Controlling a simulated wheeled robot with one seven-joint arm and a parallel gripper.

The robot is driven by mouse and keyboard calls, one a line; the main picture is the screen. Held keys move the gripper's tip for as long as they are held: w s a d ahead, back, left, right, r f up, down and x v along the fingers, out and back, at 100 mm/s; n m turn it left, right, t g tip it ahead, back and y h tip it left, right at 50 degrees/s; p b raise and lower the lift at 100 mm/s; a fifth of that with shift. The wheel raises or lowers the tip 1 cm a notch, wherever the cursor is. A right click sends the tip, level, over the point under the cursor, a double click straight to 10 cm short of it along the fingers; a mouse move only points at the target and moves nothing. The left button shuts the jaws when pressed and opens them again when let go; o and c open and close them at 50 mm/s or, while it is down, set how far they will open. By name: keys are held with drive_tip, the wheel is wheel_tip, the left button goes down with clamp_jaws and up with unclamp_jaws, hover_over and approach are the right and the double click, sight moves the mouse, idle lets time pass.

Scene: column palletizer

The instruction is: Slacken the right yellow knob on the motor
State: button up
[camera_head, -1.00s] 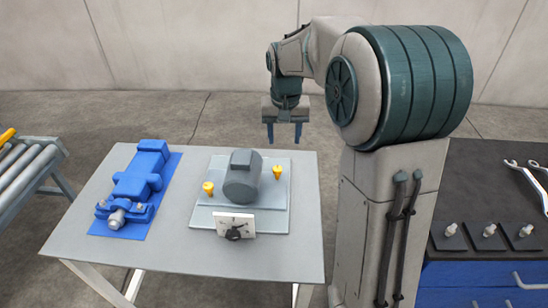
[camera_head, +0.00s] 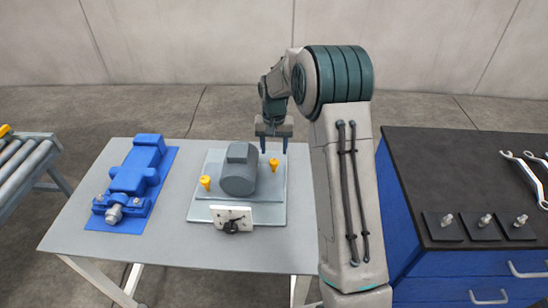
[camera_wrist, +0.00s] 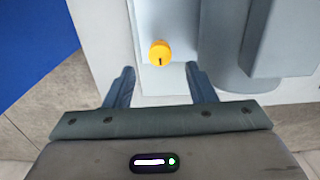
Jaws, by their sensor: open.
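The grey motor (camera_head: 239,172) stands on a pale plate (camera_head: 214,160) on the table. The right yellow knob (camera_head: 273,165) sits on the plate beside the motor. The left yellow knob (camera_head: 205,182) is on the motor's other side. My gripper (camera_head: 274,151) is open, fingers down, above and just behind the right knob. In the wrist view, the right knob (camera_wrist: 160,53) lies ahead of the fingertips of my gripper (camera_wrist: 158,70), roughly centred between them, with a dark mark on its top. No contact shows. The motor (camera_wrist: 235,50) is close to the finger on the right.
A small white panel with a dark dial (camera_head: 231,220) stands at the plate's front edge. A blue machine (camera_head: 132,185) is at the left of the grey table (camera_head: 175,240). A dark-topped blue cabinet (camera_head: 430,180) with wrenches stands right. A roller conveyor (camera_head: 22,165) is far left.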

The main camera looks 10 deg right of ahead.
sight(274, 161)
drive_tip(key=shift+f, duration=2.55)
drive_tip(key=c, duration=1)
